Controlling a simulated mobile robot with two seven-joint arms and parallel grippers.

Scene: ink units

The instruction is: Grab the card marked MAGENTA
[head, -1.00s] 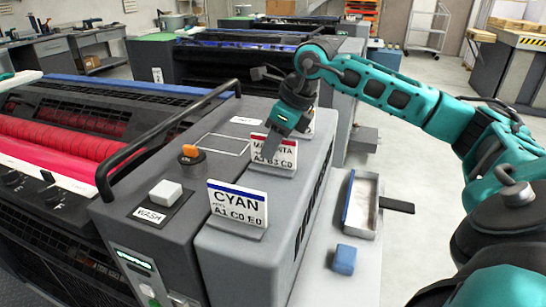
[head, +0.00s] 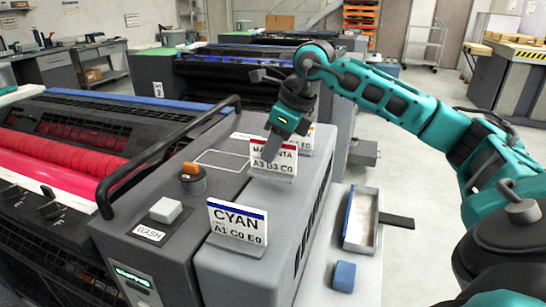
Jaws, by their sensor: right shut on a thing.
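The magenta card (head: 284,165) is white with a red top band and reads "MA…NTA A3 B3 C0". It is upright over the grey ledge of the press unit in the head view. My right gripper (head: 268,156) comes down on it from above and is shut on it, hiding the middle of its name. Whether the card's lower edge is clear of its holder is hard to tell. The cyan card (head: 237,217), with a blue band, stands nearer on the same ledge. My left gripper is out of view.
Another white card (head: 306,140) stands just behind the magenta one, partly hidden. A black handrail (head: 165,150) arches on the left, near an orange knob (head: 191,170). A shallow tray (head: 361,220) and a blue block (head: 344,276) lie on the lower shelf at right.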

